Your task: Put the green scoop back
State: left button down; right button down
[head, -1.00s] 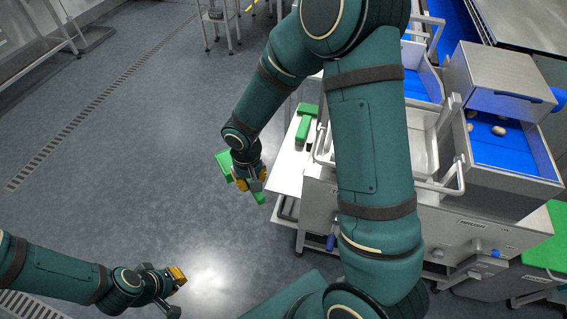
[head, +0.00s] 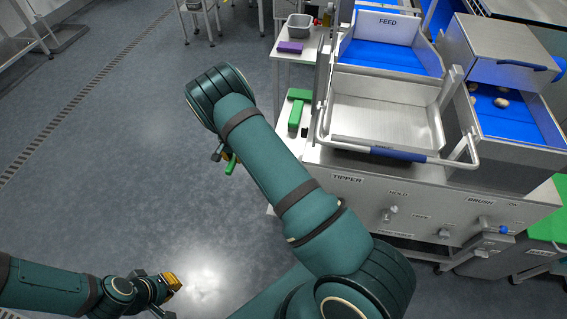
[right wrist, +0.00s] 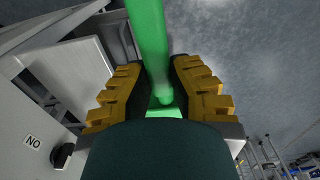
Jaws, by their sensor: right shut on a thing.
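The green scoop (head: 231,165) shows only in part in the head view, below the end of my right arm. My right gripper (head: 224,157) holds it above the floor, left of the tipper machine; the arm hides most of both. In the right wrist view the green shaft (right wrist: 150,42) runs between the yellow finger pads of my right gripper (right wrist: 160,95), which is shut on it. My left gripper (head: 169,297) is open and empty over the floor at lower left. Another green T-shaped thing (head: 296,112) lies on the white side table (head: 283,135).
The tipper machine (head: 345,180) with its steel tray (head: 385,108) and blue-handled bar (head: 385,153) stands right of my right arm. A purple block (head: 289,47) and a grey bin (head: 299,27) are on a small table behind. The floor at left is clear.

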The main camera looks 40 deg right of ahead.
jog(key=s+d, duration=0.3)
jog(key=s, duration=0.1)
jog(key=s+d, duration=0.3)
jog(key=s+d+b, duration=0.1)
jog(key=s+d, duration=0.3)
jog(key=shift+s, duration=0.35)
jog(key=shift+s+d+f+b, duration=0.15)
jog(key=shift+s+f+b, duration=0.1)
jog(key=shift+f, duration=0.65)
jog(key=shift+s+d+f+b, duration=0.15)
jog(key=shift+f+b, duration=0.1)
jog(key=shift+f, duration=0.6)
jog(key=shift+f, duration=0.1)
jog(key=c, duration=1)
grip_release()
